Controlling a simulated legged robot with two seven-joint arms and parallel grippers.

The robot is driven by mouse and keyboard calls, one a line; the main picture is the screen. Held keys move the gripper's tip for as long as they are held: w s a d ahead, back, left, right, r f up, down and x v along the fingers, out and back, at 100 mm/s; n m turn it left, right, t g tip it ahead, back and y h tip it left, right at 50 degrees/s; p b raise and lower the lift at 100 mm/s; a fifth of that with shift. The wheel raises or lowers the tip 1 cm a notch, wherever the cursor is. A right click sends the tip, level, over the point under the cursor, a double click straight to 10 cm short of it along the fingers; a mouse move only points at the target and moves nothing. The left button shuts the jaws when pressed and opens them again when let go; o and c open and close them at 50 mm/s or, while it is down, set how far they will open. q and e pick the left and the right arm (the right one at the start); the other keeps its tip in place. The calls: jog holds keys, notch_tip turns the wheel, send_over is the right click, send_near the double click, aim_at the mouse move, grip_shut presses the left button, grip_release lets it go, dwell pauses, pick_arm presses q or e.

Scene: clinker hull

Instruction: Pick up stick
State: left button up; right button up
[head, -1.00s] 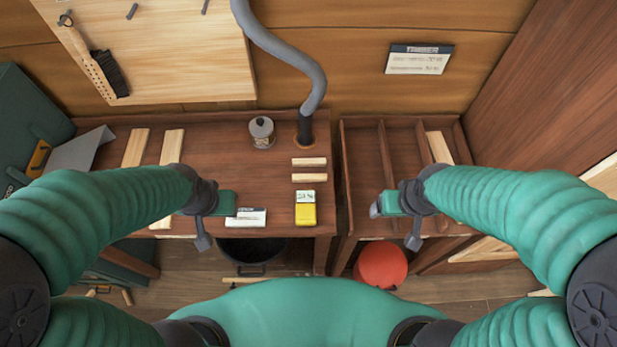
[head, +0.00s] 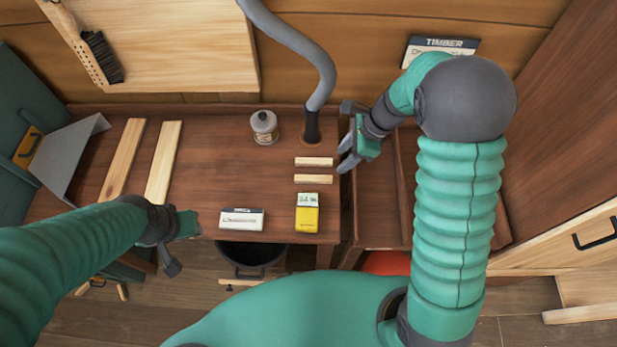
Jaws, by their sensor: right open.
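Two short pale sticks lie parallel on the brown bench, a far stick (head: 314,162) and a near stick (head: 313,180). Two longer pale strips, one at the left (head: 122,160) and one beside it (head: 163,163), lie further left. My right gripper (head: 347,153) is open and empty. It is just right of the short sticks, over the bench's right edge, and its fingers point left and towards me. My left gripper (head: 188,224) is at the bench's front edge, left of the white card. Its jaw opening does not show clearly.
A yellow-and-white box (head: 307,213) and a white card (head: 241,219) are near the front edge. A small canister (head: 264,127) and a grey hose (head: 318,85) stand behind the sticks. A divided tray (head: 375,205) is at the right, partly hidden by my arm.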

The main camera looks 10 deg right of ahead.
send_over(318, 177)
jog(key=s+d, duration=0.1)
jog(key=d, duration=0.2)
jog(key=f, duration=0.7)
jog(key=shift+s+a+f, duration=0.1)
jog(key=shift+a+f, duration=0.1)
jog(key=shift+f, duration=0.45)
jog(key=x, duration=0.4)
jog(key=shift+a+f+p, duration=0.1)
jog(key=shift+a+p, duration=0.15)
jog(key=shift+p, duration=0.1)
jog(key=shift+w+a+f, duration=0.1)
jog(key=shift+w+a, duration=0.15)
jog(key=shift+a, duration=0.1)
jog(key=c, duration=0.6)
jog(key=shift+d, duration=0.25)
grip_shut()
